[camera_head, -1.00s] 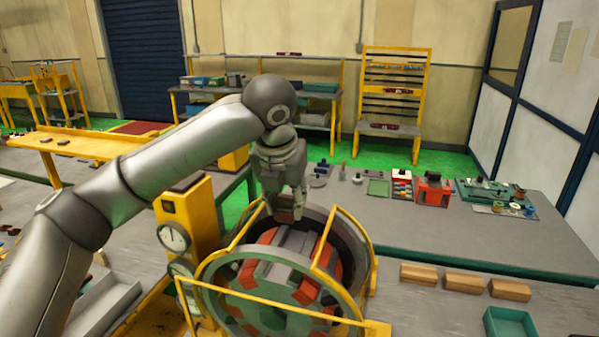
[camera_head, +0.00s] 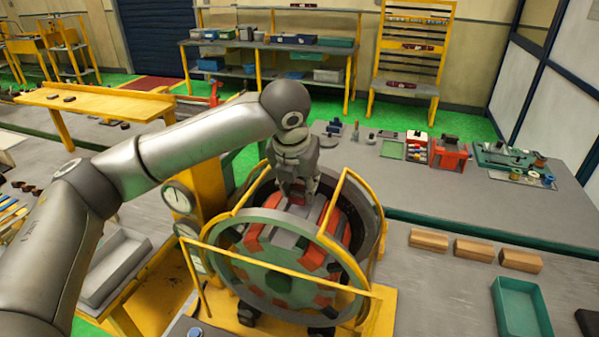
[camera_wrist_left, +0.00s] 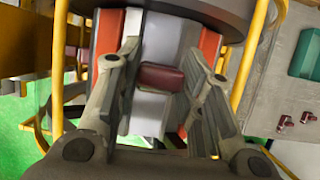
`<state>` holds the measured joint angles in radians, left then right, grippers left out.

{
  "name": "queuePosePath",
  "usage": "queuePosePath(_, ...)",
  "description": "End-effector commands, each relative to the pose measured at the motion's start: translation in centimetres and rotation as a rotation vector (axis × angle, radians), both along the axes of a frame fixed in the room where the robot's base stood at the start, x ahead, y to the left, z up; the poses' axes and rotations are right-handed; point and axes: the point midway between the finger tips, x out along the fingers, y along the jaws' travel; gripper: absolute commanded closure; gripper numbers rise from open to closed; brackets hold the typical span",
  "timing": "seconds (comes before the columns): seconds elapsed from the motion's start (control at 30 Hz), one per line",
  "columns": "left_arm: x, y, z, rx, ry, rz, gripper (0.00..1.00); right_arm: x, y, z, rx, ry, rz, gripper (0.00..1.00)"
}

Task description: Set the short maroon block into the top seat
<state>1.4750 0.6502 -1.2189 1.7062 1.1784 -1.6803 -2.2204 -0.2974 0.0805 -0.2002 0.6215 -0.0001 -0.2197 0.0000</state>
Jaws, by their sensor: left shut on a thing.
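The short maroon block (camera_wrist_left: 162,77) shows in the left wrist view between the fingertips of my left gripper (camera_wrist_left: 160,82), which is shut on it. In the head view my left gripper (camera_head: 297,190) points down at the top of the stator (camera_head: 252,238), and the block is mostly hidden there. In the left wrist view the block is over a pale grey channel (camera_wrist_left: 158,40) between two red strips at the stator's top. I cannot tell whether the block touches the channel. My right gripper is not in view.
Yellow frame bars (camera_head: 333,205) rise close around the stator. Several wooden blocks (camera_head: 473,250) and a green tray (camera_head: 521,305) lie on the bench to the right. A grey tray (camera_head: 115,265) is at the left. A dial gauge (camera_head: 178,199) stands beside the stator.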

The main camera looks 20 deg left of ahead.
Motion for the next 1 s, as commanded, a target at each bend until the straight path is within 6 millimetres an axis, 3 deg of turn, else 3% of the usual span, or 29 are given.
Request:
queuePosePath(0.13,0.0,0.0,-0.3,0.0,-0.002,0.0,1.0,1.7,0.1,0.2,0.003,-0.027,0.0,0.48)
queuePosePath(0.53,0.0,0.0,-0.3,0.0,-0.002,0.0,1.0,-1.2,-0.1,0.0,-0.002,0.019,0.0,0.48)
queuePosePath(1.0,0.0,0.1,-1.5,0.0,-0.005,0.0,1.0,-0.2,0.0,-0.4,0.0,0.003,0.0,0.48)
